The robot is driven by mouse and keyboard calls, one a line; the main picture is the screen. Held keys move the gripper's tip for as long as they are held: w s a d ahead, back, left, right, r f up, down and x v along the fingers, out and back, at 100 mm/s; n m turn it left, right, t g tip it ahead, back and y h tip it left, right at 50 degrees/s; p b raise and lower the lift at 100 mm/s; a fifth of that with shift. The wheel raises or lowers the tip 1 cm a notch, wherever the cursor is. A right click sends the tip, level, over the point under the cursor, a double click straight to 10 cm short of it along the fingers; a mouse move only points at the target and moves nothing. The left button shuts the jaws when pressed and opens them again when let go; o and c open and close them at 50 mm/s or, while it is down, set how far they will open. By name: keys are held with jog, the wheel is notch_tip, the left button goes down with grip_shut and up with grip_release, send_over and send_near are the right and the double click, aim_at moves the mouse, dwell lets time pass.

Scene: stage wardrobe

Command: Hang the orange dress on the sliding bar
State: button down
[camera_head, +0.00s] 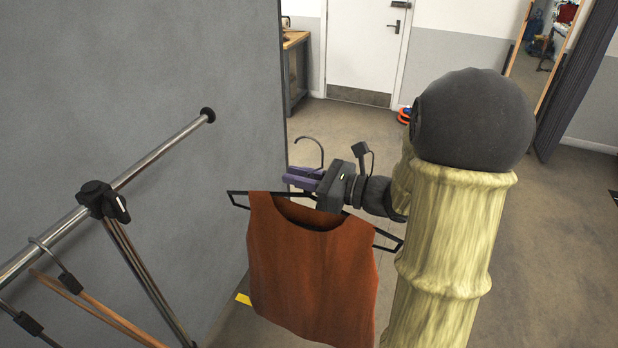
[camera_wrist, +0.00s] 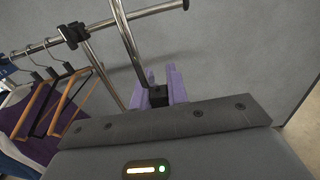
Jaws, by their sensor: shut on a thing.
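The orange dress (camera_head: 310,265) hangs on a black hanger (camera_head: 388,238) in the middle of the head view. My gripper (camera_head: 303,178) is shut on the hanger's neck, just below its metal hook (camera_head: 318,142), which rises above the purple fingers. In the wrist view the fingers (camera_wrist: 160,92) close around the black neck and the hook (camera_wrist: 124,38) runs up out of frame. The metal bar (camera_head: 160,150) is to the left of the dress, apart from the hook. In the wrist view the bar (camera_wrist: 145,13) lies beyond the fingers.
A black clamp (camera_head: 103,200) joins the bar to a slanting post. Wooden hangers (camera_head: 95,308) and clothes (camera_wrist: 45,140) hang left of it. The bar's stretch between clamp and end cap (camera_head: 208,115) is bare. A grey panel (camera_head: 140,60) stands behind it.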

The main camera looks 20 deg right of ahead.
jog(key=shift+p+x, duration=0.5)
jog(key=shift+x, duration=4.65)
jog(key=p+x, duration=0.2)
jog(key=x, duration=0.9)
jog(key=shift+r+p, duration=0.25)
jog(key=shift+p, duration=0.05)
jog(key=shift+a, duration=0.1)
jog(key=shift+r+b, duration=0.2)
jog(key=shift+b, duration=0.1)
jog(key=shift+a, duration=0.1)
jog(key=b+x, duration=0.2)
jog(key=x, duration=0.5)
jog(key=shift+w+a+b, duration=0.1)
jog(key=shift+b, duration=0.3)
